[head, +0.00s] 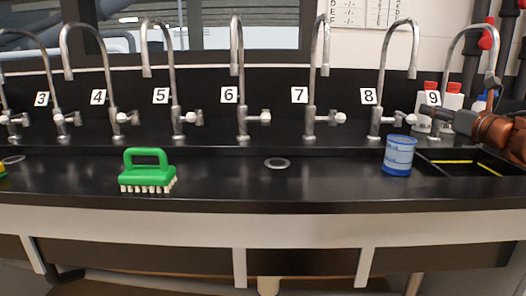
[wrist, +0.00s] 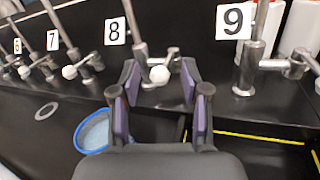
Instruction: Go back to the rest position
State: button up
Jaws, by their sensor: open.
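My gripper (wrist: 159,78) is open in the wrist view, with its two purple-padded fingers apart. The white knob (wrist: 159,75) of tap 8 shows between the fingertips, but no finger visibly touches it. The fingers are too small there to tell apart. The "8" label (wrist: 115,30) and the "9" label (wrist: 235,20) also show in the wrist view.
A blue tin (head: 398,157) stands on the black counter (head: 220,180), left of a sink edged with yellow strips (head: 450,161). A green brush (head: 147,172) sits further left. Numbered taps line the back. White bottles with red caps (head: 453,97) stand behind my gripper. The counter's middle is clear.

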notch_tip(320, 180, up, 11)
jog(key=w+a+m+h+p, duration=0.1)
jog(key=a+m+h+p, duration=0.1)
jog(key=m+h+p, duration=1)
jog(key=s+a+f+m+g+y+p, duration=0.2)
jog(key=s+a+f+m+g+p, duration=0.45)
jog(key=s+m, duration=0.35)
jog(key=s+a+f+m+g+y+p, duration=0.2)
jog(key=s+a+f+m+g+p, duration=0.4)
jog(key=s+m, duration=0.4)
jog(key=s+a+m+g+y+p, duration=0.1)
jog(key=s+a+m+g+p, duration=0.1)
jog(key=s+a, duration=0.5)
jog(key=s+a+f+m+g+y+p, duration=0.1)
jog(key=s+a+g+p, duration=0.4)
jog(key=s, duration=1.2)
jog(key=a+m+y+p, duration=0.1)
jog(key=a+m+p, duration=0.1)
jog(key=a, duration=0.1)
jog(key=shift+a+y, duration=0.2)
jog(key=shift+y, duration=0.1)
